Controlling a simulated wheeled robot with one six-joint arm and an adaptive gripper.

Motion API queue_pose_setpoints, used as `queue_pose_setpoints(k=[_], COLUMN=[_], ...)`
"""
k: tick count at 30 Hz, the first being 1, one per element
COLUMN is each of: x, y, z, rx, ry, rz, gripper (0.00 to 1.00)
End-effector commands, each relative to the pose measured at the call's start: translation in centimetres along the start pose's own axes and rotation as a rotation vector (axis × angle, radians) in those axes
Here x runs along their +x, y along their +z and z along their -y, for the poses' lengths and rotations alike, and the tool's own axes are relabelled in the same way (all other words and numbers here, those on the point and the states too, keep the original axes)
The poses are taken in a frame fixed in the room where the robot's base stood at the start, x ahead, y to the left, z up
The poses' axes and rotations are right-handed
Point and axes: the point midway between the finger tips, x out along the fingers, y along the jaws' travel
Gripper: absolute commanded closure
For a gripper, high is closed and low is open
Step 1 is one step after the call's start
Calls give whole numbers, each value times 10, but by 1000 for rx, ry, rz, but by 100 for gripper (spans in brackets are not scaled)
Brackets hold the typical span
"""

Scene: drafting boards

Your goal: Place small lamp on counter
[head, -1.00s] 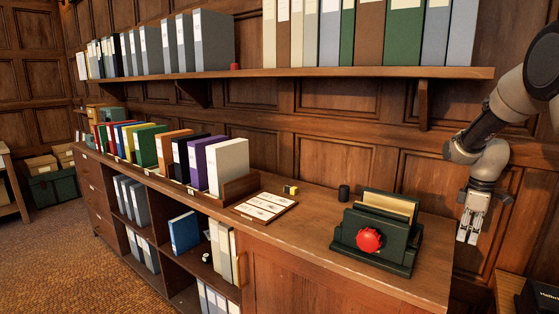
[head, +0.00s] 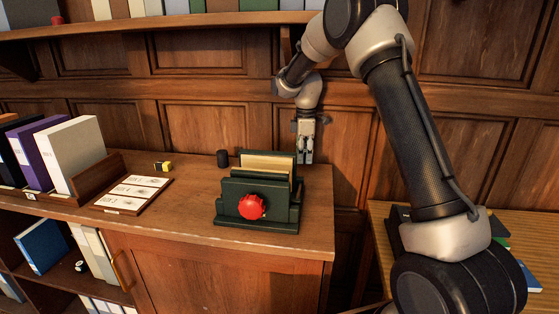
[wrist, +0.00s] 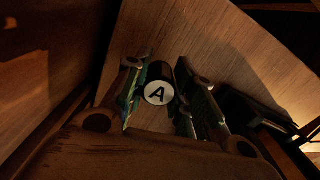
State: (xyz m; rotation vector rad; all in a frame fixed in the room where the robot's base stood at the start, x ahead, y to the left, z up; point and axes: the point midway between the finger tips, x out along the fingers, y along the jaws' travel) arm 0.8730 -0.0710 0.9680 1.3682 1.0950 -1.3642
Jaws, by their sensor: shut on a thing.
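I see nothing that I can clearly tell is a lamp. My gripper (head: 306,152) hangs fingers down just beyond the right end of the wooden counter (head: 190,235), in front of the panelled wall. In the wrist view, my gripper (wrist: 160,108) is shut on a small black cylinder (wrist: 160,76) with a white round face marked "A" (wrist: 159,93). What it holds is too small to make out in the head view.
A lower table (head: 520,220) stands right.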

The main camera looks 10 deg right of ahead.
Motion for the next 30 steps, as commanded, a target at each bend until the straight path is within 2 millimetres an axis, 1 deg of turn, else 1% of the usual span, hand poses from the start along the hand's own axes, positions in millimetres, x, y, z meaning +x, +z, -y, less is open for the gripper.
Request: queue_pose_setpoints(k=[1, 3, 6, 9, 13, 15, 18, 21, 30], x=[1, 1, 1, 0, 0, 2, 20, 34, 36], y=[-15, -32, -50, -61, -69, -76, -73, -73, -73], z=[-5, -11, -17, -21, -24, -26, -25, -25, -25], rx=[-4, -3, -1, 0, 0, 0, 2, 1, 1], ry=[1, 0, 1, 0, 1, 0, -3, -2, 0], rz=[0, 0, 0, 0, 0, 0, 2, 1, 0], gripper=[98, 98, 98, 98, 99, 99, 99, 99, 99])
